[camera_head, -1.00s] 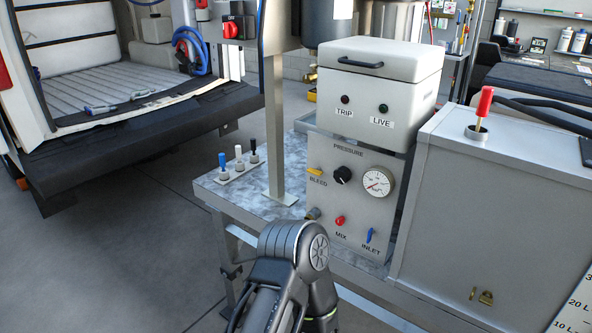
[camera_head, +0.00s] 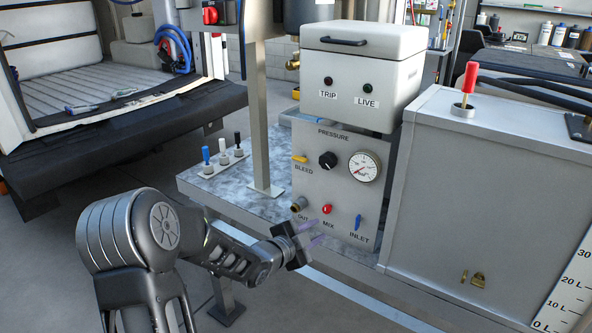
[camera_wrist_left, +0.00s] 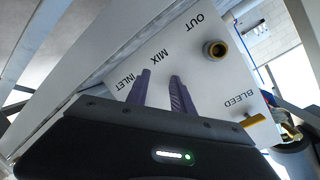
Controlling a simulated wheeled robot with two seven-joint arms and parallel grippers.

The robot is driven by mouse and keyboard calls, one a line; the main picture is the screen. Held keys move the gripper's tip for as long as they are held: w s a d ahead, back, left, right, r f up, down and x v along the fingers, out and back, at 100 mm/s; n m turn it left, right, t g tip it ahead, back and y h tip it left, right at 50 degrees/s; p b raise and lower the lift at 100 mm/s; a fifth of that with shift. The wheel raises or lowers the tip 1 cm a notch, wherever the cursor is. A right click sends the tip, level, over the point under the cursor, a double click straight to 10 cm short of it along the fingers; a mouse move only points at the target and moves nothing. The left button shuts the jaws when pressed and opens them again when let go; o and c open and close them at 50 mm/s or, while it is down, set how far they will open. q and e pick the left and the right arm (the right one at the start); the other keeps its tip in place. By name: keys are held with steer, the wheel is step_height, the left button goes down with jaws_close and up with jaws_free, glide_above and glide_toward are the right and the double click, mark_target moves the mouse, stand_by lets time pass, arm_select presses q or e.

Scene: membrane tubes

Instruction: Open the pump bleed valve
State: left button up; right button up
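The bleed valve is a small yellow lever (camera_head: 299,159) above the BLEED label, at the upper left of the grey pump panel (camera_head: 338,190). It lies roughly level across the panel. It also shows at the right of the left wrist view (camera_wrist_left: 254,121). My left gripper (camera_head: 315,233) is in front of the lower panel, near the MIX label and well below the bleed lever. In the left wrist view its two purple fingers (camera_wrist_left: 160,76) stand apart with nothing between them. They point at the panel between INLET and MIX. My right gripper is out of view.
The panel also carries a black pressure knob (camera_head: 328,160), a gauge (camera_head: 364,167), a red mix knob (camera_head: 327,209), a blue inlet lever (camera_head: 357,222) and a brass outlet (camera_head: 298,204). A metal post (camera_head: 259,120) stands left of the panel. A grey cabinet (camera_head: 480,190) stands right.

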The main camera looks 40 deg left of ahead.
mark_target(298, 160)
arm_select(q)
steer(key=s+a+r+m+t, duration=0.1)
steer(key=a+r+m, duration=0.3)
steer(key=r, duration=0.4)
steer(key=s+a+r+m+t, duration=0.2)
steer(key=a+r+m, duration=0.1)
steer(key=a+r, duration=0.2)
step_height(298, 160, up, 3)
steer(key=shift+f+m+y+b, duration=0.1)
steer(key=shift+m+y+b, duration=0.2)
steer(key=shift+m+b, duration=0.15)
steer(key=shift+w+p, duration=0.55)
steer(key=shift+w, duration=3.3)
steer(key=shift+c, duration=0.2)
jaws_close()
steer(key=shift+f, duration=0.1)
